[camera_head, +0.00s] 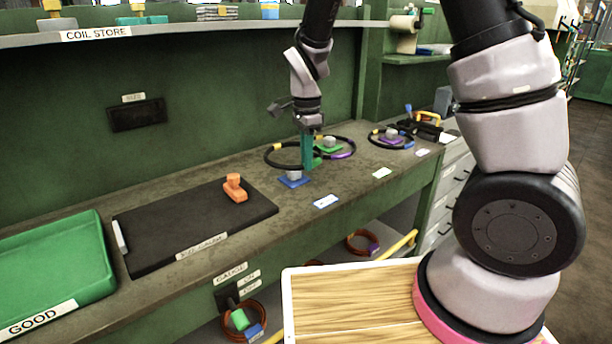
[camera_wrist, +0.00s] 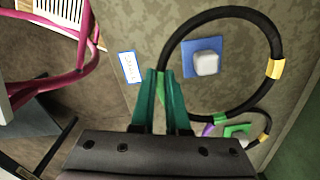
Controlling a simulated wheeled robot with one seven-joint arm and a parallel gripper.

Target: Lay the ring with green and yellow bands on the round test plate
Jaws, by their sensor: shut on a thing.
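A black ring (camera_wrist: 228,14) has a yellow band (camera_wrist: 275,68) on its far side from my gripper and a green band (camera_wrist: 161,88) at the fingers. It also shows in the head view (camera_head: 267,161). My gripper (camera_wrist: 160,90), with teal fingers, is shut on this ring at the green band. It points down over the bench in the head view (camera_head: 307,165). In the wrist view the ring encircles a blue base with a pale knob (camera_wrist: 206,62); I cannot tell whether it touches the bench. I cannot make out a round test plate in either view.
Another ring with purple and yellow bands (camera_head: 344,155) lies close behind, around a green base (camera_head: 328,148). A third ring (camera_head: 373,136) lies farther right. A black board (camera_head: 160,220) with an orange block (camera_head: 235,188) and a green tray (camera_head: 60,255) stand left.

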